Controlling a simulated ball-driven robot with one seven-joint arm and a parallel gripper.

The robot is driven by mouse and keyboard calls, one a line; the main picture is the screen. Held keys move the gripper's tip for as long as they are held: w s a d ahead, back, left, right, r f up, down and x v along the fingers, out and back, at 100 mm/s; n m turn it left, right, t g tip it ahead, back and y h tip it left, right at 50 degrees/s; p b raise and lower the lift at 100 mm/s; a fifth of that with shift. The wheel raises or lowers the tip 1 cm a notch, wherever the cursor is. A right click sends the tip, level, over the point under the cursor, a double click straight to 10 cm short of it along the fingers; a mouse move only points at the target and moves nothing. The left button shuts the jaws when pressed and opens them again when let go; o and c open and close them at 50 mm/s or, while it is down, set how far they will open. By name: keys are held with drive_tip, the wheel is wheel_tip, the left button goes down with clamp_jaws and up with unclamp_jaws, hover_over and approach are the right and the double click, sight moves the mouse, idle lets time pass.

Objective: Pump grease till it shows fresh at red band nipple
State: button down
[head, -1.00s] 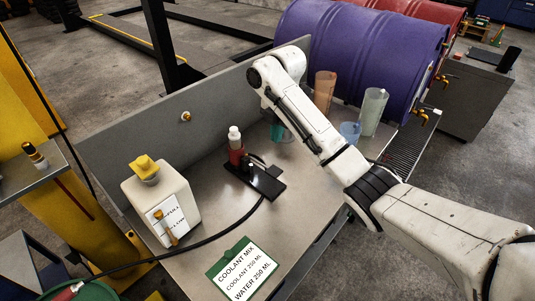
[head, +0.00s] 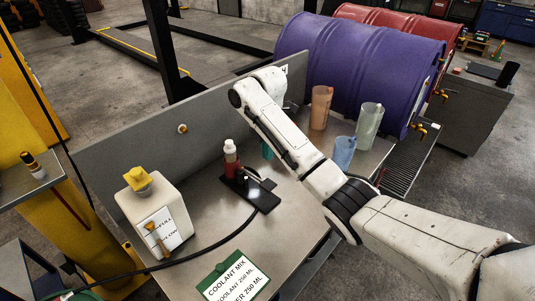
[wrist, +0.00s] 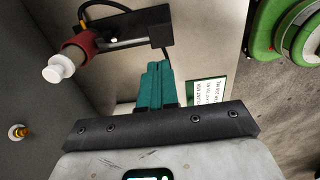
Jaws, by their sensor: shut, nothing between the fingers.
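A black base (head: 250,192) lies on the grey bench, with a red body and white top (head: 230,152) standing at its far end. In the wrist view the red collar with its white knob (wrist: 62,68) is at upper left. A black hose (head: 215,240) runs from the base leftward. A brass fitting (head: 182,128) sits on the back panel. A small post with a red band (head: 28,157) stands on the left ledge; I cannot tell whether it is a nipple, and no grease shows. My gripper (wrist: 153,68), with teal fingers, is shut and empty, just right of the red body and apart from it.
A white tank (head: 160,212) with a yellow cap and FULL and LOW marks stands at left. A coolant mix card (head: 232,279) lies at the front. Orange, blue and clear jugs (head: 344,152) stand at right, before a purple drum (head: 355,65).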

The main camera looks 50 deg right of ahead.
sight(273, 188)
wheel_tip(273, 188, down, 11)
drive_tip(key=shift+f+b, duration=0.1)
drive_tip(key=shift+b, duration=1.15)
drive_tip(key=shift+f, duration=0.1)
drive_tip(key=shift+s+f, duration=0.1)
drive_tip(key=shift+f, duration=0.25)
drive_tip(key=shift+s+f+t+b, duration=0.2)
drive_tip(key=shift+f+t+b, duration=0.2)
drive_tip(key=shift+f+t, duration=0.4)
drive_tip(key=shift+s+f+t+b, duration=0.2)
drive_tip(key=shift+f+t+b, duration=0.15)
drive_tip(key=shift+f+t, duration=0.45)
drive_tip(key=shift+s+f+t+b, duration=0.2)
drive_tip(key=shift+f+t+b, duration=0.2)
drive_tip(key=shift+f+t, duration=0.35)
drive_tip(key=shift+f, duration=0.15)
drive_tip(key=shift+a, duration=0.1)
